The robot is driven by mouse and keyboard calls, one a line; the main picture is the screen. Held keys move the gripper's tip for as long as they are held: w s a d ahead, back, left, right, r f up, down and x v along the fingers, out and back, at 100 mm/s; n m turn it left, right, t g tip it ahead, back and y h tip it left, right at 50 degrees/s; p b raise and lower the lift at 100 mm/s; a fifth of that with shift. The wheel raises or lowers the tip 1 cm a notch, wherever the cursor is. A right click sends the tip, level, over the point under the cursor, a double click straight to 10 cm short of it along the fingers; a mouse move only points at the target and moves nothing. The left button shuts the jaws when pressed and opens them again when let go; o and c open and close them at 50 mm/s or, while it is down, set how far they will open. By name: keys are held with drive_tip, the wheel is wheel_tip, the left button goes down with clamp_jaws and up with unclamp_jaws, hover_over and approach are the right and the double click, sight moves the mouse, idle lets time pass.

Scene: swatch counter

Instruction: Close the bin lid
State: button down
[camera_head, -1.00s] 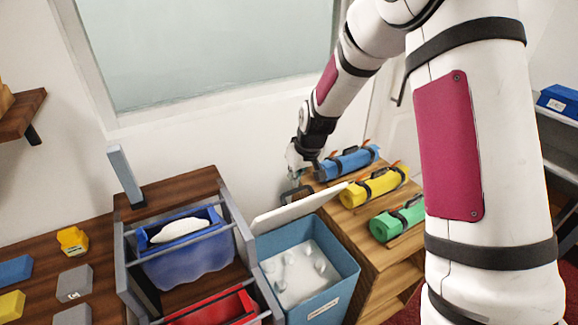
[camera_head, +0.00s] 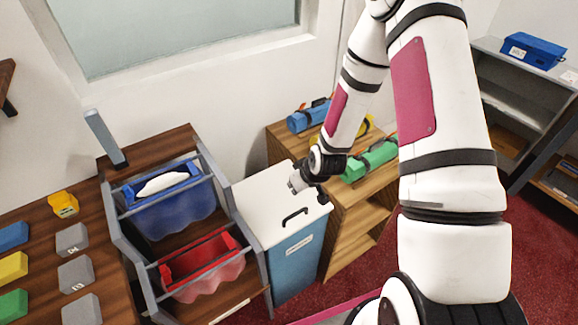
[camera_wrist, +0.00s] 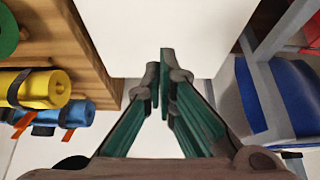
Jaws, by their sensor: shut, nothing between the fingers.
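The blue bin (camera_head: 293,262) stands on the floor between the grey rack and the wooden shelf. Its white lid (camera_head: 262,208) lies flat over the top, and the inside of the bin is hidden. A dark handle (camera_head: 295,217) sits near the lid's front edge. My gripper (camera_head: 296,184) is just over the lid's right rear part in the head view; I cannot tell whether it touches. In the wrist view the fingers (camera_wrist: 163,84) are together and empty, with the white lid (camera_wrist: 165,30) beyond them.
The grey rack holds a blue bin (camera_head: 175,212) and a red bin (camera_head: 205,268) left of the lidded bin. The wooden shelf (camera_head: 345,222) on the right carries blue, yellow and green (camera_head: 371,160) rolls. Red floor (camera_head: 450,262) is open at the right.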

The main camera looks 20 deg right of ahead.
sight(299, 213)
drive_tip(key=s+f, duration=0.1)
drive_tip(key=f, duration=0.1)
drive_tip(key=s+f, duration=0.1)
drive_tip(key=f, duration=0.2)
drive_tip(key=s+d+f, duration=0.1)
drive_tip(key=f, duration=0.2)
drive_tip(key=shift+s+f, duration=0.2)
drive_tip(key=shift+s, duration=0.2)
drive_tip(key=shift+s+f, duration=0.15)
drive_tip(key=shift+f, duration=0.5)
wheel_tip(299, 213, up, 5)
drive_tip(key=p, duration=0.2)
drive_tip(key=s+d+f, duration=0.2)
drive_tip(key=s, duration=0.7)
drive_tip(key=shift+d+f+b, duration=0.2)
drive_tip(key=shift+d+b, duration=0.05)
drive_tip(key=shift+b, duration=0.15)
